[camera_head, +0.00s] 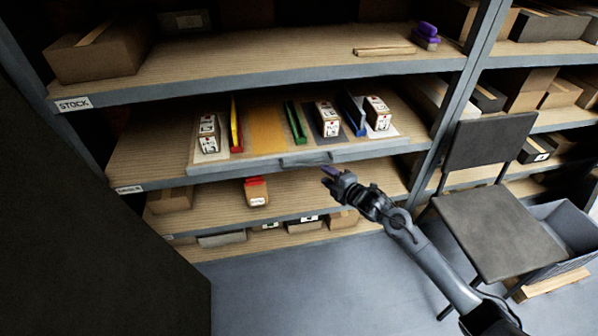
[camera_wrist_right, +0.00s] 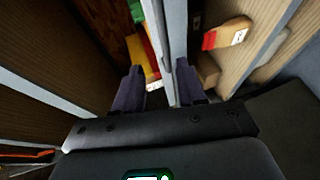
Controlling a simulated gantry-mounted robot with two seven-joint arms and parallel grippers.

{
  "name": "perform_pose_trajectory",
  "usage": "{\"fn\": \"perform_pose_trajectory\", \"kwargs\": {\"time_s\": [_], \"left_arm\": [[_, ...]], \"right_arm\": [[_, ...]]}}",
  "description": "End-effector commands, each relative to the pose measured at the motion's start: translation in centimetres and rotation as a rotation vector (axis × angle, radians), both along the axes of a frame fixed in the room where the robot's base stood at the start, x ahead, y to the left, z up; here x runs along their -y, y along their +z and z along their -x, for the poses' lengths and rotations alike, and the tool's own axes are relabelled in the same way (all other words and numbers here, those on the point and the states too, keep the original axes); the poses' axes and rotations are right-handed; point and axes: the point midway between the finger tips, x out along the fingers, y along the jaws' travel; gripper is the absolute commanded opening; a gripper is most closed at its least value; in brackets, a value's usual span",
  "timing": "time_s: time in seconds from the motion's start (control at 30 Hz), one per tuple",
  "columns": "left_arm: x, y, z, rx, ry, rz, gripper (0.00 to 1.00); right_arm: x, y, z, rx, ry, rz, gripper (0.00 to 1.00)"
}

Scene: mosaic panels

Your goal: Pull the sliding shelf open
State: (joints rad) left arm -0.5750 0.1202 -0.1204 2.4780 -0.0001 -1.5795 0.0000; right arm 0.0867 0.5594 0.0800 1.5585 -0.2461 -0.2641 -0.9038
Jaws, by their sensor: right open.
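The sliding shelf (camera_head: 240,163) is a pale board in the second bay of the rack, with a grey handle (camera_head: 305,159) on its front edge. It carries small boxes and red, green and blue dividers. My right gripper (camera_head: 329,174) is just below and right of the handle, with its purple fingers pointing toward the shelf. In the right wrist view the two fingers (camera_wrist_right: 160,86) are apart, and the shelf's pale front edge (camera_wrist_right: 170,40) runs up between and beyond them. I cannot tell whether they touch the handle. My left gripper is out of view.
Fixed shelves lie above and below, the lower one holding a box with a red top (camera_head: 256,192). A chair (camera_head: 495,230) and a grey bin (camera_head: 570,228) stand at the right. A dark panel (camera_head: 90,220) fills the left. The floor before the rack is clear.

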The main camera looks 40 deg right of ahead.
Motion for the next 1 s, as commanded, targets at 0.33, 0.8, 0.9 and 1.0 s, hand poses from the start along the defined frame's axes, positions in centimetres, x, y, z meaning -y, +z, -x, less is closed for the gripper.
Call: {"fn": "perform_pose_trajectory", "kwargs": {"time_s": [0.33,0.8,0.9,1.0], "left_arm": [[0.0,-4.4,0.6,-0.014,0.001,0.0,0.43],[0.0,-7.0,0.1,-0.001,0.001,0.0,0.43],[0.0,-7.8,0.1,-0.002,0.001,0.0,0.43],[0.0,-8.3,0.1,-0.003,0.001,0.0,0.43]], "right_arm": [[0.4,-1.0,-1.8,0.047,-0.002,0.01,0.4],[0.4,-2.1,-7.6,0.049,-0.002,0.007,0.4],[0.5,-2.4,-8.9,0.049,-0.003,0.007,0.4],[0.5,-2.5,-10.1,0.048,-0.002,0.008,0.4]]}}
